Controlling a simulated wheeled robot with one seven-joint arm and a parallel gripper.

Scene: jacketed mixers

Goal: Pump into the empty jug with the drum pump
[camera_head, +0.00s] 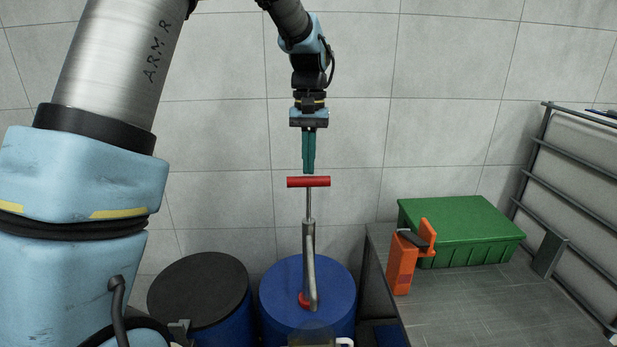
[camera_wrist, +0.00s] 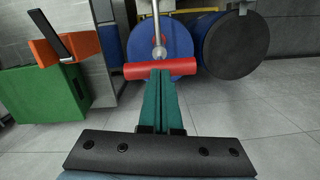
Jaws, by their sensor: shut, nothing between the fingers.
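The drum pump (camera_head: 309,245) stands on a blue drum (camera_head: 279,302). It has a grey metal barrel and spout, a thin rod and a red T-handle (camera_head: 300,182). The handle is raised well above the barrel. My gripper (camera_head: 309,171) points down just above the handle in the head view, its teal fingers closed together. In the wrist view the fingertips (camera_wrist: 161,72) overlap the middle of the red handle (camera_wrist: 186,68); I cannot tell whether they touch it. At the bottom edge of the head view, a pale, see-through container, perhaps the jug (camera_head: 316,338), is partly cut off below the spout.
A black-lidded drum (camera_head: 200,292) stands left of the pump's drum. On the right, a grey bench (camera_head: 470,303) holds a green crate (camera_head: 458,226) and an orange holder (camera_head: 403,264). A railed frame (camera_head: 576,220) stands at far right. A tiled wall is behind.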

